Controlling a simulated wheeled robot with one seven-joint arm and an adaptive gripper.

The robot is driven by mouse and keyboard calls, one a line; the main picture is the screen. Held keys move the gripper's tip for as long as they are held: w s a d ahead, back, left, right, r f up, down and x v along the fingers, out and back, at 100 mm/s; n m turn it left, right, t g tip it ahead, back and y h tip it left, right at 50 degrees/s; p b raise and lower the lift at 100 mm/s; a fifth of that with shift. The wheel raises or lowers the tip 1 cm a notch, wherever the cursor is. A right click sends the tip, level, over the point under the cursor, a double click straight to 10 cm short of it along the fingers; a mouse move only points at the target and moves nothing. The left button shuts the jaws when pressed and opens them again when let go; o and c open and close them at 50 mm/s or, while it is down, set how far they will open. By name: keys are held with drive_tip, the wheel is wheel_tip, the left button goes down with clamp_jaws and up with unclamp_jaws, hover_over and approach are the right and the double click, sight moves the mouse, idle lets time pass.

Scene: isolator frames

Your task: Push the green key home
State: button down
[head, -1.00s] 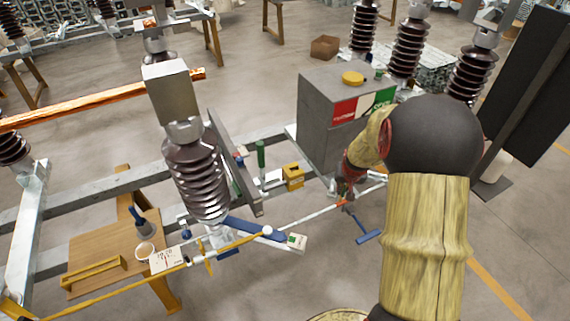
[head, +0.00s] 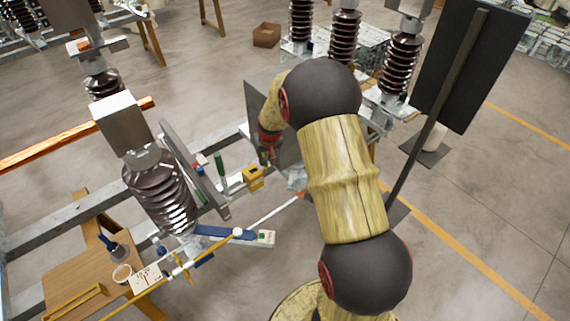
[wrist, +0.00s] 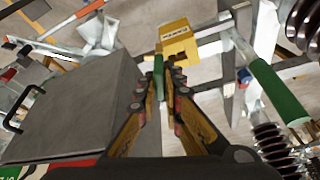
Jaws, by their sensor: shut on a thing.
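The green key (wrist: 158,64) is between my fingertips, and my gripper (wrist: 165,76) is shut on it. In the wrist view the key stands against the lower left edge of the yellow lock box (wrist: 179,43). I cannot tell whether its tip is inside the box. In the head view the yellow box (head: 254,178) sits on the steel frame, with my gripper (head: 266,154) just above and to its right. The key is too small there to make out clearly.
A grey cabinet (wrist: 75,85) stands close on the left in the wrist view. A green-handled lever (wrist: 278,92) rises on the right, also in the head view (head: 219,165). A brown ribbed insulator (head: 160,195) and blue bar (head: 222,233) are left of the arm.

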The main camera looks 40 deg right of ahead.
drive_tip(key=w+a+r+n+y, duration=0.1)
drive_tip(key=w+a+r+n, duration=0.2)
drive_tip(key=w+r, duration=0.25)
wheel_tip(320, 180, down, 7)
drive_tip(key=n+b, duration=0.1)
drive_tip(key=shift+w, duration=0.3)
drive_tip(key=shift+r, duration=0.1)
drive_tip(key=shift+b, duration=0.45)
idle(0.3)
drive_tip(key=shift+f+b, duration=0.4)
drive_tip(key=shift+f, duration=0.1)
drive_tip(key=shift+f+b, duration=2.2)
drive_tip(key=shift+f, duration=0.25)
